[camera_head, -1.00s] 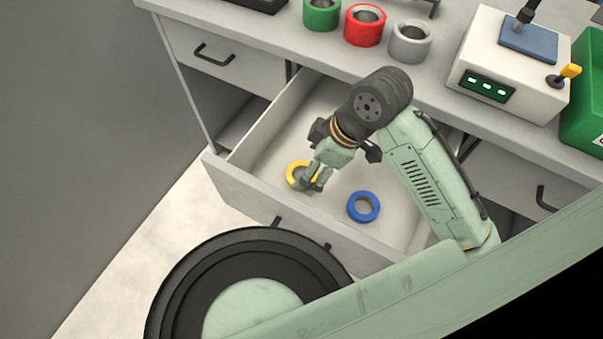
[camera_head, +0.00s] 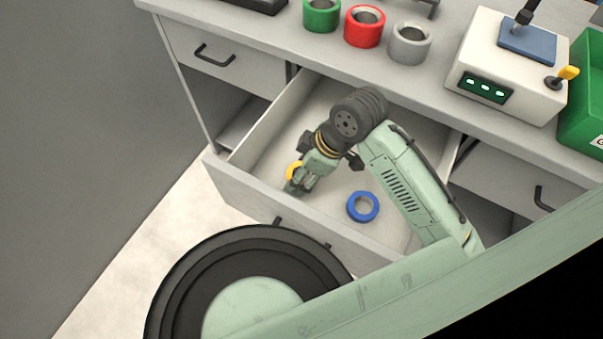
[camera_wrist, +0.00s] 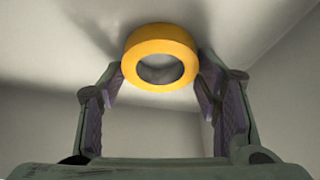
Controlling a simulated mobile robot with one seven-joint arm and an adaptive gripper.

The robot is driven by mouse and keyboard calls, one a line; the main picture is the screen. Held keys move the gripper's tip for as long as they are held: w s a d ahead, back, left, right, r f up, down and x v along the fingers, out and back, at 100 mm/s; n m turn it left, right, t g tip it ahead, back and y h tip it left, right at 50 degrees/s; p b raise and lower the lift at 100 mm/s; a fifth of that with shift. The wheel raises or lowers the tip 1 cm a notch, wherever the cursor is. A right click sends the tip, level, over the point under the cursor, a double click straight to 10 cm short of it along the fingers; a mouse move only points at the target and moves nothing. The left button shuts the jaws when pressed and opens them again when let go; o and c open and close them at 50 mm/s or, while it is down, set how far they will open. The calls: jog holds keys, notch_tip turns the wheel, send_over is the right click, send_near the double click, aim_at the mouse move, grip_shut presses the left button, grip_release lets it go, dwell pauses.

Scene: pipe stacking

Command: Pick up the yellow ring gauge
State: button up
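The yellow ring gauge (camera_wrist: 160,45) lies in the open drawer. In the wrist view it shows at the upper middle, at the far end of the gap between my fingertips. My gripper (camera_wrist: 158,95) is open, with one finger on each side, and nothing is clamped in it. In the head view my gripper (camera_head: 297,186) is low in the drawer's front left part and covers most of the yellow ring gauge (camera_head: 292,170). I cannot tell whether a fingertip touches the ring.
A blue ring (camera_head: 363,206) lies in the drawer (camera_head: 262,198) to the right of my gripper. Green (camera_head: 321,14), red (camera_head: 364,27) and grey (camera_head: 410,43) rings stand on the bench above. A control box (camera_head: 512,75) stands at the right. The drawer walls surround my gripper.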

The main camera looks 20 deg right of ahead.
jog(key=c, duration=0.7)
notch_tip(320, 180, up, 10)
jog(key=p, duration=0.7)
